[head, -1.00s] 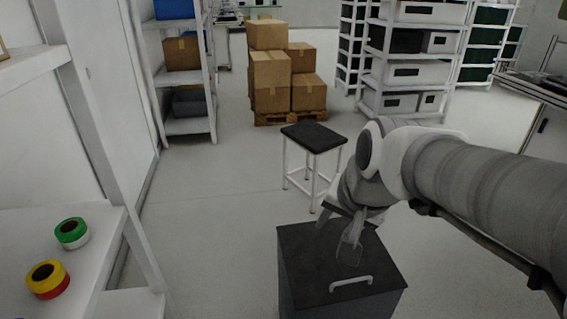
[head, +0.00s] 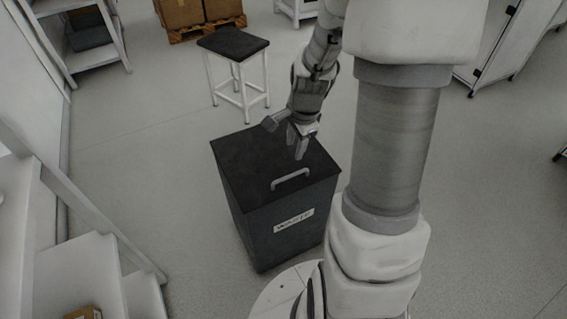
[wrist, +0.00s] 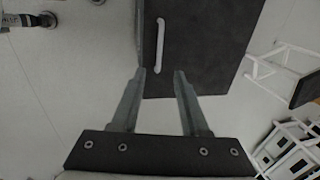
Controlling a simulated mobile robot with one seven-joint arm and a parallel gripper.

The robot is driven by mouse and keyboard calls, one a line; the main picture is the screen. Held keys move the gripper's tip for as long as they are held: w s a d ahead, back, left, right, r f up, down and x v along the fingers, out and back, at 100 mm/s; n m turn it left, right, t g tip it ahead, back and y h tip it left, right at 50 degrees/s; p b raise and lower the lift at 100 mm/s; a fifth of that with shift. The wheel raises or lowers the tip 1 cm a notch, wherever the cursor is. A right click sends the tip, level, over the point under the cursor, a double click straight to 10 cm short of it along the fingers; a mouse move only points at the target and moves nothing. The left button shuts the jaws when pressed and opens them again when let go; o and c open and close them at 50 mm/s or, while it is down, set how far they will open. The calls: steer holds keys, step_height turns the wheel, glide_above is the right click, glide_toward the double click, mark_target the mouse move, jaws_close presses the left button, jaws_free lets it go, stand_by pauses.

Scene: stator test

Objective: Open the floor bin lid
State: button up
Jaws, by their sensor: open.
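The dark grey floor bin (head: 282,238) stands on the floor in the head view, with a label on its front. Its black lid (head: 245,163) lies flat and closed, with a pale bar handle (head: 291,179) near the front edge. My gripper (head: 286,140) is over the lid, behind the handle, with its fingers pointing down. In the wrist view the open, empty fingers (wrist: 160,80) are spread, and the handle (wrist: 160,44) shows beyond their tips, roughly in line with the gap. I cannot tell the exact height of the fingertips above the lid (wrist: 205,45).
A black-topped stool (head: 234,44) stands just behind the bin. White shelving (head: 90,235) is at the left. Boxes on a pallet (head: 205,28) are at the back. Floor left of the bin is clear.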

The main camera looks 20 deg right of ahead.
mark_target(288, 177)
steer(key=w+f+b, duration=0.1)
steer(key=f, duration=0.4)
steer(key=w+f+b, duration=0.1)
steer(key=f+b, duration=0.1)
steer(key=f, duration=0.3)
steer(key=w+f+b, duration=0.1)
steer(key=f+b, duration=0.1)
steer(key=f, duration=0.3)
steer(key=shift+a, duration=0.1)
steer(key=shift+c, duration=0.2)
jaws_close()
stand_by(0.6)
